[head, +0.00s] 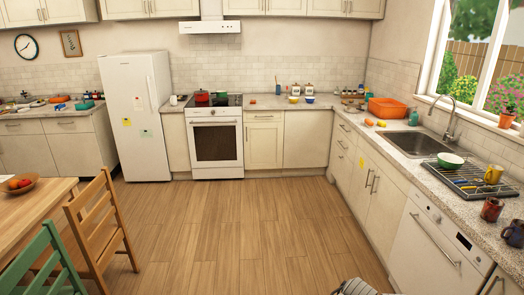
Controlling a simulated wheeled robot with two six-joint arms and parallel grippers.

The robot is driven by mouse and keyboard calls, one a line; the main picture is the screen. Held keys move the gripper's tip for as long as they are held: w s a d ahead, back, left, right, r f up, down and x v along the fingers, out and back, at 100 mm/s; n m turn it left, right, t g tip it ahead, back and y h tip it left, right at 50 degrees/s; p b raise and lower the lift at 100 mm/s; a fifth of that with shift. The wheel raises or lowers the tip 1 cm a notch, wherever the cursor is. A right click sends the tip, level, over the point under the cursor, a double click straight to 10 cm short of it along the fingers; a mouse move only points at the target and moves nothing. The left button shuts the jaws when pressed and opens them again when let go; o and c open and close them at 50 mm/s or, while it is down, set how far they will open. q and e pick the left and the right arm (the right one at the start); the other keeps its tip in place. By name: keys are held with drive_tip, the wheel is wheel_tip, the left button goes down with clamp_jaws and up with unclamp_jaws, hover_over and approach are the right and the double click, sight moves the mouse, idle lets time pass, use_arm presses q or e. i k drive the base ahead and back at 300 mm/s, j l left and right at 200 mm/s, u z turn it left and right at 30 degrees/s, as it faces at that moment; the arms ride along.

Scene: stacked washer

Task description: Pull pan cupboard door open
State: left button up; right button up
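Several cream cupboard doors are in the head view, and I cannot tell which is the pan cupboard. One shut door (265,146) is right of the oven, under a drawer. A plain panel (305,139) is beside it in the corner. Two shut doors with upright bar handles, a left one (362,186) with a yellow note and a right one (385,205), are under the sink.
The wooden floor (220,235) in the middle is clear. A wooden chair (100,225) and a green chair (45,262) stand at the left by the table. A white dishwasher (430,255) is at the right.

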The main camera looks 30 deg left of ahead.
sight(264, 142)
drive_tip(key=i+j+u, duration=0.85)
drive_tip(key=i+u, duration=0.15)
drive_tip(key=i, duration=0.2)
drive_tip(key=i+u, duration=0.35)
drive_tip(key=i, duration=1.9)
drive_tip(key=i+j+z, duration=0.1)
drive_tip(key=i, duration=0.5)
drive_tip(key=i+j, duration=0.1)
drive_tip(key=i, duration=0.45)
drive_tip(key=i+j+z, duration=0.15)
drive_tip(key=i, duration=0.45)
drive_tip(key=i+j+z, duration=0.3)
drive_tip(key=i, duration=0.15)
drive_tip(key=i+j+z, duration=0.15)
drive_tip(key=i+z, duration=0.15)
drive_tip(key=i, duration=0.15)
